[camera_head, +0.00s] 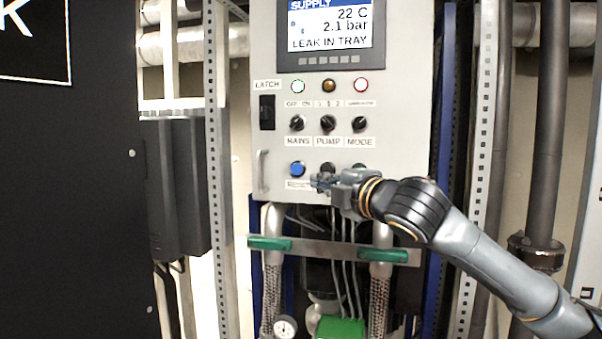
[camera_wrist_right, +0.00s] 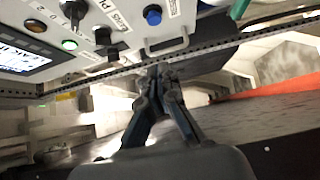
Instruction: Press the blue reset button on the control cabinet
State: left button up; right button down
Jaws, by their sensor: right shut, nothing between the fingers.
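The blue reset button (camera_head: 297,169) is at the lower left of the grey control cabinet (camera_head: 400,120), above a label that is partly covered. It also shows in the right wrist view (camera_wrist_right: 152,15), near the top. My right gripper (camera_head: 314,182) is in front of the cabinet's lower edge, a little right of and below the blue button. In the right wrist view the fingers (camera_wrist_right: 158,72) are together and hold nothing. The gripper appears apart from the button; the exact gap to the panel cannot be told. My left gripper is not in view.
Black knobs (camera_head: 328,123) and indicator lamps (camera_head: 329,86) sit above the button, below a display (camera_head: 330,28). A door handle (camera_head: 262,171) is to its left. Below hang pipes with green-handled valves (camera_head: 270,244) and a pressure gauge (camera_head: 285,327). A dark panel (camera_head: 70,200) stands left.

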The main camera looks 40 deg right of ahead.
jog(key=shift+w, duration=0.15)
jog(key=p, duration=0.5)
send_near(291, 169)
jog(key=w+a, duration=0.3)
jog(key=shift+w+d+r+p, duration=0.1)
jog(key=shift+w+d+p, duration=0.5)
jog(key=shift+w+d, duration=0.7)
jog(key=shift+d, duration=0.5)
jog(key=shift+a, duration=0.1)
jog(key=shift+p, duration=0.3)
